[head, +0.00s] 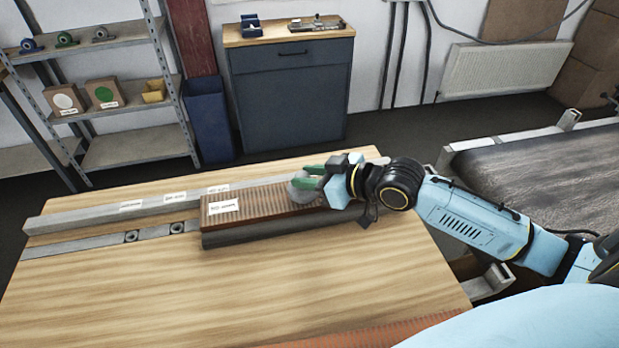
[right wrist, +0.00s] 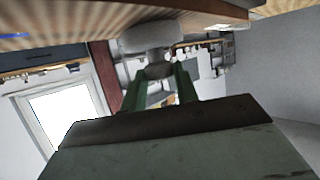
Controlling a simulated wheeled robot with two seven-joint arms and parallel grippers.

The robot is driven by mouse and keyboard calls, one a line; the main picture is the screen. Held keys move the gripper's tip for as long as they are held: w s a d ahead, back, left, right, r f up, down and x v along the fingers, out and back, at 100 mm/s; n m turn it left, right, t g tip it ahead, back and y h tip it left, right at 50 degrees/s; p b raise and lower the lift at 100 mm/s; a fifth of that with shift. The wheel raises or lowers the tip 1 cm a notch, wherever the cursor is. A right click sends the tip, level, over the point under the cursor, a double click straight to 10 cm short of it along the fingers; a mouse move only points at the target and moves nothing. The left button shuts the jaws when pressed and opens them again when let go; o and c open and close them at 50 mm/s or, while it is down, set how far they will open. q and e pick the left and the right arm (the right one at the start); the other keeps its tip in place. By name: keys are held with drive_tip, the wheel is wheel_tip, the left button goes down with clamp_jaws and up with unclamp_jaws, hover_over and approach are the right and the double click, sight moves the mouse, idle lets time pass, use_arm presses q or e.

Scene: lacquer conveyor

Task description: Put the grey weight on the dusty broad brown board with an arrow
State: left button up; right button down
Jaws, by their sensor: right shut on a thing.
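My right gripper (head: 312,178) has green fingers and is shut on the grey weight (head: 299,190). The weight is at the right end of a ribbed brown board (head: 262,203) with a white label. I cannot tell whether it touches the board. In the right wrist view, the green fingers (right wrist: 160,88) hold the weight's narrow grey knob (right wrist: 158,70), with its wider body beyond. An orange-brown strip (head: 375,332) shows at the table's front edge, partly hidden by my body. I make out no arrow or dust on either. My left gripper is out of view.
Long grey rails (head: 90,217) with labels run along the back. The table's front middle is clear. A dark conveyor (head: 550,170) is at the right; a cabinet (head: 290,95) and shelves stand behind.

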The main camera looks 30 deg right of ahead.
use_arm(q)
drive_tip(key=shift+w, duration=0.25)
use_arm(e)
drive_tip(key=shift+f, duration=0.15)
drive_tip(key=c, duration=1.1)
unclamp_jaws()
drive_tip(key=shift+f, duration=0.1)
use_arm(q)
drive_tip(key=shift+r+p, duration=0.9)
drive_tip(key=shift+p, duration=0.05)
use_arm(e)
drive_tip(key=shift+v, duration=6.05)
drive_tip(key=shift+a, duration=0.1)
